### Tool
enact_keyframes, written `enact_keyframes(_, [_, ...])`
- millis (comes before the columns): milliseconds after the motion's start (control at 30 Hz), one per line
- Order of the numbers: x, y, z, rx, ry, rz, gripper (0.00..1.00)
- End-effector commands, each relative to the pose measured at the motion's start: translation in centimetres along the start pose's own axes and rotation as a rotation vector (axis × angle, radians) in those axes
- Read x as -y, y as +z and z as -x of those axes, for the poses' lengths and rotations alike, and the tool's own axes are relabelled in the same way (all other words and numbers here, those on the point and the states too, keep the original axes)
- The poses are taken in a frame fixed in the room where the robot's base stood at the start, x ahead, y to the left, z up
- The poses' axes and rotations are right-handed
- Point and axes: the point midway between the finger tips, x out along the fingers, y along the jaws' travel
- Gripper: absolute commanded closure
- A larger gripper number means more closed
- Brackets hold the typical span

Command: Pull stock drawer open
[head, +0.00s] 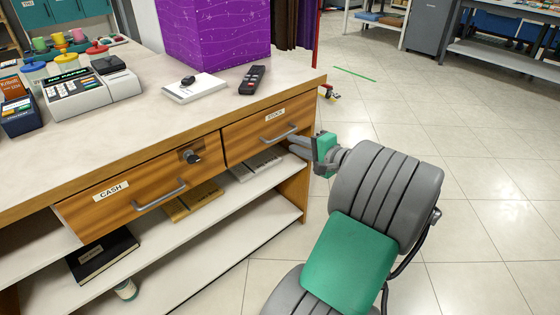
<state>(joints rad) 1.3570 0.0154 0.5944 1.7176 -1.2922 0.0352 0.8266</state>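The stock drawer (250,143) is the right-hand wooden drawer under the counter, with a "STOCK" label and a grey bar handle (279,133). Its front looks flush with the counter, so it appears shut. My gripper (296,146) is just right of the handle's right end, pointing left toward the drawer front. Its grey fingers are small in view. I cannot tell whether they touch the handle or how far apart they are.
The cash drawer (140,188) with its lock and handle is to the left. Open shelves (210,215) below hold a black binder (102,253) and other items. A purple box (213,35), remote (252,79) and cash register (92,90) stand on the counter. The tiled floor (480,210) at right is clear.

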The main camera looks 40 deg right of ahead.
Motion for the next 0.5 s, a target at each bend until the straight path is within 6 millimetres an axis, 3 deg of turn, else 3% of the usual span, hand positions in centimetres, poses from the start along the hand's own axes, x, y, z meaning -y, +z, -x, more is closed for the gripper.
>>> enact_keyframes(67, [-0.2, -0.4, -0.3, -0.006, -0.013, -0.008, 0.81])
enact_keyframes(400, [-0.1, -0.2, -6.4, -0.002, -0.010, -0.005, 0.81])
enact_keyframes(500, [0.1, -0.2, -7.3, -0.002, -0.010, -0.006, 0.81])
